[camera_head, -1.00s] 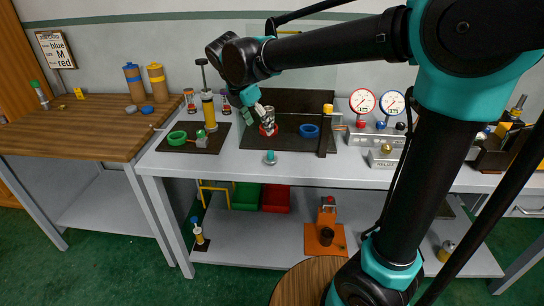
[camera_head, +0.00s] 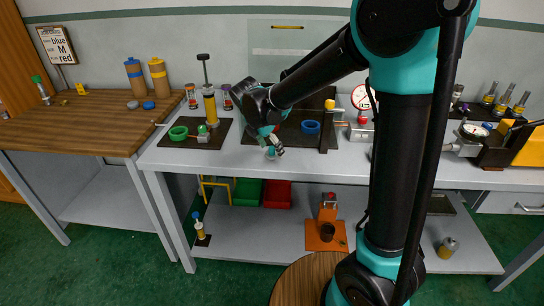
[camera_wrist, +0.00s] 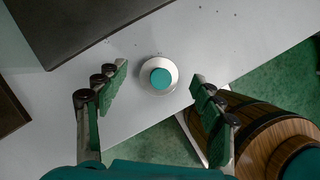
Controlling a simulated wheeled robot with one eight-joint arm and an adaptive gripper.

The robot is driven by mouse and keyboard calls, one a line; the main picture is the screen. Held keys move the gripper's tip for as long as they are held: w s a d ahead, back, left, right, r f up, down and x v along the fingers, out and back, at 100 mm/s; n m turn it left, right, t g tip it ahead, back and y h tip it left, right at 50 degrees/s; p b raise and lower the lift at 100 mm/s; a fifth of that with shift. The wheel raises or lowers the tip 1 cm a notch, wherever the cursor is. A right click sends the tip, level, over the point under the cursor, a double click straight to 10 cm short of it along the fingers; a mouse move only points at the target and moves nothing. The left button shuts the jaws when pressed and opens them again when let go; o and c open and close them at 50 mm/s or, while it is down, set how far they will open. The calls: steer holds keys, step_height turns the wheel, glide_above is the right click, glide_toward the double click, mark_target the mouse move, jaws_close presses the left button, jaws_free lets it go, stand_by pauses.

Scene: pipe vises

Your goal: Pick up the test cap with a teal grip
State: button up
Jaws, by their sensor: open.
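The test cap (camera_wrist: 161,77) is a small silver disc with a round teal grip on top. In the wrist view it sits upright on the grey bench top near its front edge, between and a little beyond my fingertips. My gripper (camera_wrist: 158,82) is open and empty, with one green-padded finger on each side of the cap and clear gaps to both. In the head view my gripper (camera_head: 272,143) points down over the front of the bench, and the cap (camera_head: 271,154) is mostly hidden beneath it.
A dark tray (camera_head: 262,134) with a blue ring (camera_head: 311,127) lies just behind the cap. A dark mat with a green ring (camera_head: 178,133) lies to the left. The bench around the cap is bare.

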steer(key=shift+x, duration=0.85)
steer(key=c, duration=1.3)
steer(key=shift+r, duration=0.1)
steer(key=shift+c, duration=0.2)
